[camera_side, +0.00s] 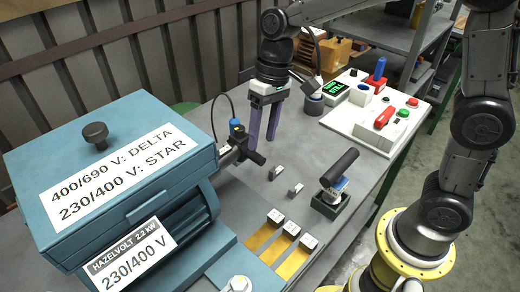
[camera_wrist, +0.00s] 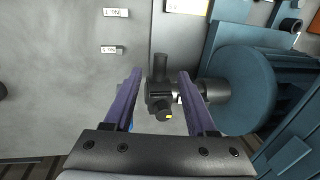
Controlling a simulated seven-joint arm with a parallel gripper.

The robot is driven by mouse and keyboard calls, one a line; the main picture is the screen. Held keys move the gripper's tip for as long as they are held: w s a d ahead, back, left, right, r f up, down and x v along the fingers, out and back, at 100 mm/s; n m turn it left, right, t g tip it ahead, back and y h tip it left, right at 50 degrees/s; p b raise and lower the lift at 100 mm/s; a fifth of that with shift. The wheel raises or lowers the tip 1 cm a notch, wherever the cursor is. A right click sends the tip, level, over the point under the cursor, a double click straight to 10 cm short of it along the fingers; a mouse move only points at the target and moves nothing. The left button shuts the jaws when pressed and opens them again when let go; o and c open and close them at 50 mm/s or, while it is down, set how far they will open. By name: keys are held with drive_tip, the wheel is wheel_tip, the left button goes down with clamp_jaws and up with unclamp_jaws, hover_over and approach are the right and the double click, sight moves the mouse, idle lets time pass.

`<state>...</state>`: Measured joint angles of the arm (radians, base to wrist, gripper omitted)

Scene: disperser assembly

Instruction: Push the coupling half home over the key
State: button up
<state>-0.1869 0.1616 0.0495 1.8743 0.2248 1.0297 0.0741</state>
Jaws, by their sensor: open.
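The blue motor (camera_side: 110,160) stands at the left of the side view, its shaft end facing the bench middle. A dark fitting (camera_side: 240,148) with a black handle-like cylinder sits at that shaft end; I take it to hold the coupling half, but cannot tell its parts apart. My gripper (camera_side: 261,143) is open, purple fingers pointing down, just beside this fitting. In the wrist view the dark fitting (camera_wrist: 158,97) shows between the spread fingers of my gripper (camera_wrist: 160,73), with no clear contact. A black cylinder (camera_wrist: 215,90) lies between it and the motor (camera_wrist: 245,85). I cannot make out the key.
Two small metal blocks (camera_side: 275,172) lie on the grey bench right of the fitting. A black-handled tool (camera_side: 338,170) stands in a green holder. Yellow strips with white blocks (camera_side: 291,229) lie in front. A white control panel (camera_side: 375,112) stands behind right. A cable loops near the motor.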

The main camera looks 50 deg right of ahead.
sight(259, 156)
drive_tip(key=shift+a+f, duration=0.2)
drive_tip(key=shift+f, duration=0.9)
drive_tip(key=shift+a+f, duration=0.2)
drive_tip(key=shift+f, duration=0.9)
clamp_jaws()
